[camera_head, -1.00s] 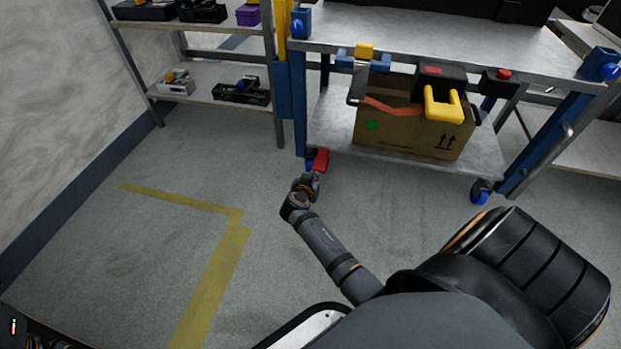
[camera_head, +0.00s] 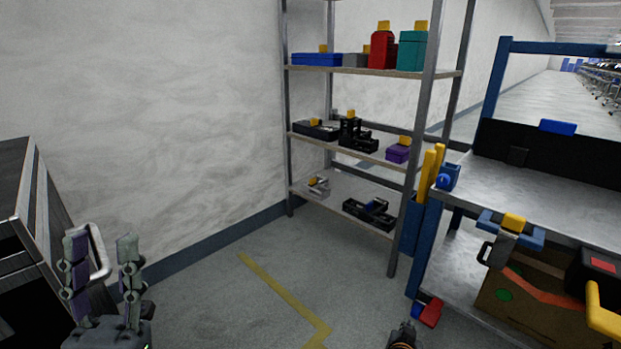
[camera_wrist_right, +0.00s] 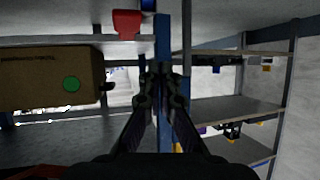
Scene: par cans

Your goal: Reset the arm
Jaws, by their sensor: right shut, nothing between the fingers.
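My left gripper (camera_head: 103,262) stands at the lower left of the head view with its two fingers upright and apart. It is open and empty, in front of a dark cabinet. Of my right arm, only a dark tip (camera_head: 402,338) shows at the bottom edge of the head view, below the cart's red caster pedal. In the right wrist view, my right gripper (camera_wrist_right: 162,82) has its fingertips close together with nothing between them. A blue upright post shows behind them.
A metal shelf (camera_head: 373,162) with several boxes and tools stands against the wall. A blue-framed cart (camera_head: 545,212) is at right, with a cardboard box (camera_head: 522,300) on its lower deck. A dark cabinet (camera_head: 40,215) is at left. The floor between is clear.

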